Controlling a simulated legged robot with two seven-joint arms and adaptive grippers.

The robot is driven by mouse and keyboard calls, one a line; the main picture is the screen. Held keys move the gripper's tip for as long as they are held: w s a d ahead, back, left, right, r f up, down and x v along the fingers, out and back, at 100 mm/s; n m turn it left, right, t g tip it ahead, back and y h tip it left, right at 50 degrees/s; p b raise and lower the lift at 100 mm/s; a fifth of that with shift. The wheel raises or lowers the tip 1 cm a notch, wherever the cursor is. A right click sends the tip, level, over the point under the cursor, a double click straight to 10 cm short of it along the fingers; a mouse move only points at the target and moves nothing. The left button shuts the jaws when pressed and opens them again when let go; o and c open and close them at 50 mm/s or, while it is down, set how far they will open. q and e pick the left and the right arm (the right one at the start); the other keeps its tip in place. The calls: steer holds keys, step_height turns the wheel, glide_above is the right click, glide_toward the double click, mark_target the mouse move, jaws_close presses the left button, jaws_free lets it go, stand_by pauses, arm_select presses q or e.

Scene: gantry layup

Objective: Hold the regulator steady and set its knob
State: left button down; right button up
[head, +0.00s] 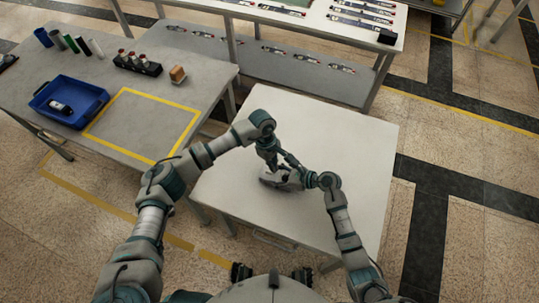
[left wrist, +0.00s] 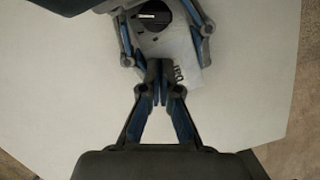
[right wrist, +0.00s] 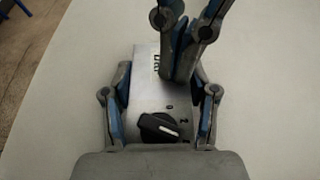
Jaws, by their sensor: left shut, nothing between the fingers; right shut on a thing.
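The regulator (head: 270,180) is a grey box on the white table (head: 345,135). In the right wrist view its grey face (right wrist: 150,92) carries a black round knob (right wrist: 158,127) with a white pointer line. My right gripper (right wrist: 162,110) is shut on the regulator, one finger on each side of the box. The knob also shows at the top of the left wrist view (left wrist: 153,17). My left gripper (left wrist: 159,68) is shut and empty. Its fingertips are over the lettered end of the regulator, apart from the knob; whether they touch the box I cannot tell.
A grey bench (head: 60,125) at the left bears a blue bin (head: 95,98), a black holder (head: 138,64), a small tan block (head: 177,75) and several cylinders. Another bench (head: 310,20) stands behind. The white table around the regulator is clear.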

mark_target(281, 177)
arm_select(q)
steer(key=shift+s+d+r, duration=0.1)
steer(key=shift+s+d, duration=0.85)
steer(key=shift+d, duration=0.25)
